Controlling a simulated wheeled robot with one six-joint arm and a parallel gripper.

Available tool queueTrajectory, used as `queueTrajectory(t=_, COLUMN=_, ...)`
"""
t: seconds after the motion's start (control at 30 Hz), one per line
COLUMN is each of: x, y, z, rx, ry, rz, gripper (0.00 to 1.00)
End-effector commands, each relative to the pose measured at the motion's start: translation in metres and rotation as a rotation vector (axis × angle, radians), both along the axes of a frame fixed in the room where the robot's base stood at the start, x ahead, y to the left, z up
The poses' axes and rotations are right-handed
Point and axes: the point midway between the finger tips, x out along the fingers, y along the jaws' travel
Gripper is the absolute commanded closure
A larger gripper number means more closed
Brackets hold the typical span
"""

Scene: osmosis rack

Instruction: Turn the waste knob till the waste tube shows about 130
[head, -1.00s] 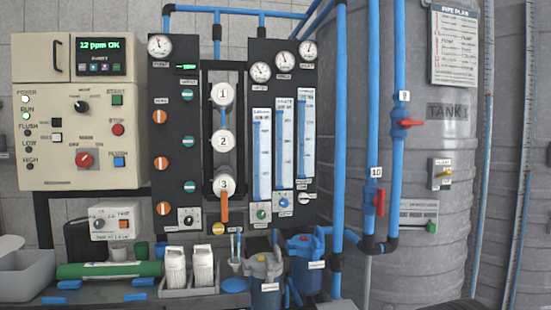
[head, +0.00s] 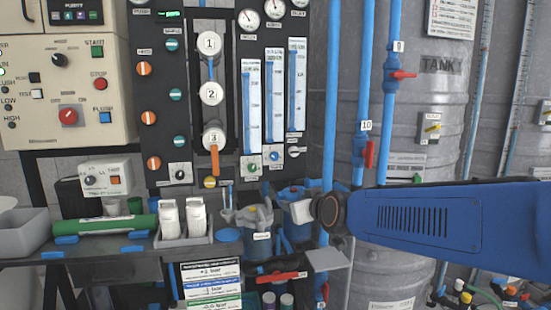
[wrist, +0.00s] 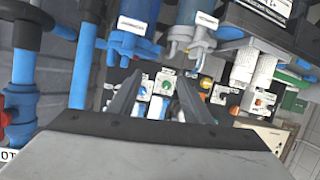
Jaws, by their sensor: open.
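Three upright blue flow tubes stand side by side on the black panel in the head view: left (head: 250,105), middle (head: 274,100) and right (head: 297,85). Below them are a green knob (head: 253,168), a blue knob (head: 276,169) and a pale knob (head: 294,152). Their labels and scale readings are too small to read, so I cannot tell which is the waste knob. My gripper (wrist: 160,82) is open and empty in the wrist view. The green knob (wrist: 165,85) and blue knob (wrist: 143,92) show beyond its fingers, apart from them.
White bottles (head: 196,218) stand on the bench at left. Grey tanks (head: 440,110) fill the right side.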

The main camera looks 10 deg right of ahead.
Motion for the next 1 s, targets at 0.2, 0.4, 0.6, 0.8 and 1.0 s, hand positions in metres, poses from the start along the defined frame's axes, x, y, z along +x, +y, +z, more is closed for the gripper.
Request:
queueTrajectory(t=0.2, x=0.065, y=0.005, z=0.042, rx=-0.038, ry=-0.221, rz=-0.056, gripper=0.55)
queueTrajectory(t=0.4, x=0.086, y=0.004, z=0.061, rx=-0.061, ry=-0.317, rz=-0.096, gripper=0.55)
queueTrajectory(t=0.6, x=0.098, y=0.003, z=0.063, rx=-0.064, ry=-0.328, rz=-0.103, gripper=0.55)
queueTrajectory(t=0.8, x=0.125, y=0.003, z=0.062, rx=-0.064, ry=-0.327, rz=-0.102, gripper=0.55)
queueTrajectory(t=1.0, x=0.155, y=0.003, z=0.062, rx=-0.064, ry=-0.327, rz=-0.102, gripper=0.55)
